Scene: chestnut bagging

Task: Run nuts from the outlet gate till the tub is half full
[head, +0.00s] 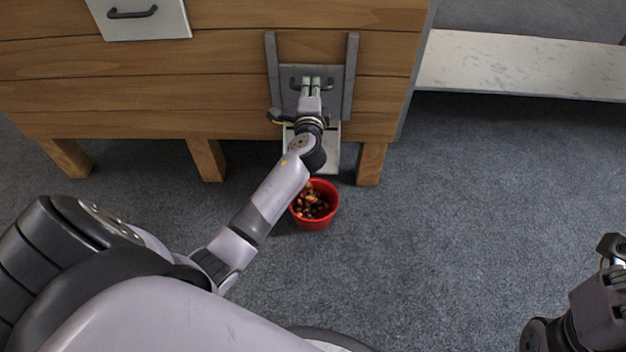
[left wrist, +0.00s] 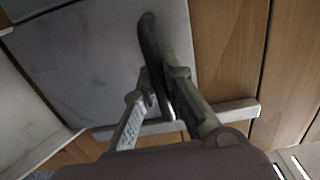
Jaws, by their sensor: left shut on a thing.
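The outlet gate (head: 290,103) is a grey plate between two upright rails on the front of the wooden bin. My left gripper (head: 312,84) is shut on the gate's dark handle (head: 297,83). In the left wrist view, the fingers (left wrist: 157,95) close around the handle (left wrist: 149,42) in front of the grey plate (left wrist: 90,60). A pale chute (head: 328,156) sticks out below the gate, partly behind my forearm. The red tub (head: 327,219) stands upright on the floor below it, with brown nuts (head: 312,205) inside; its exact level is unclear. My right gripper (head: 612,248) is at the right edge, empty.
The wooden bin (head: 150,95) stands on short legs, with a white panel and dark handle (head: 133,13) at upper left. A pale shelf (head: 520,65) lies at upper right. The grey carpet (head: 450,200) right of the tub is clear.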

